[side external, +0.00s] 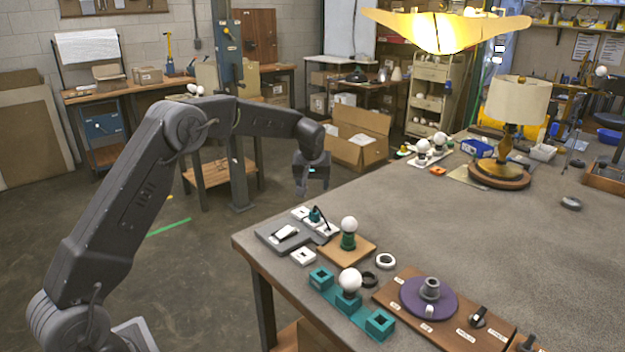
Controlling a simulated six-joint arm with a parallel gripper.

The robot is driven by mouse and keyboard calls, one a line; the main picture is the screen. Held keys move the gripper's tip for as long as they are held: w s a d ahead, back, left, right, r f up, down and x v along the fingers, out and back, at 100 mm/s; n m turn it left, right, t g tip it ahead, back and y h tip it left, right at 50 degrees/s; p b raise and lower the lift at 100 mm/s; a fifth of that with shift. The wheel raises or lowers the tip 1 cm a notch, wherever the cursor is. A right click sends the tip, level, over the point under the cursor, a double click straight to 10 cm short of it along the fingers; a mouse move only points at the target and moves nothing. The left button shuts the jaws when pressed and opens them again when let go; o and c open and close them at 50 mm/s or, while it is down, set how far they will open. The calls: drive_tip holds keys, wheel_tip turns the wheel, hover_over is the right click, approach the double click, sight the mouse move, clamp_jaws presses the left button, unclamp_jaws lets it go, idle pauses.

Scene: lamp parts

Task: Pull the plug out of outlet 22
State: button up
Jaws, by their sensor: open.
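A grey board (262,240) at the near left corner of the table carries a white rocker switch (285,233) and white outlet plates (326,229). A small teal plug (314,215) with a dark cord appears to stand in one of the outlets. The outlet numbers are too small to read. My gripper (311,188) hangs fingers down above and behind the board, near the table's left edge.
A bulb in a green holder (348,240) stands on a wooden block close to the plug. In front are a teal bulb stand (350,300), black and white rings, and a purple disc (428,297) on a brown board. The table's middle is clear.

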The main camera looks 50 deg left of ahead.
sight(315, 215)
drive_tip(key=x, duration=1.2)
drive_tip(key=shift+f, duration=0.3)
drive_tip(key=shift+c, duration=0.2)
drive_tip(key=shift+a, duration=0.15)
drive_tip(key=c, duration=0.9)
drive_tip(key=shift+r, duration=0.8)
drive_tip(key=shift+w+d, duration=0.15)
drive_tip(key=shift+d, duration=0.1)
drive_tip(key=shift+r, duration=0.15)
drive_tip(key=shift+r, duration=0.75)
drive_tip(key=shift+r, duration=0.1)
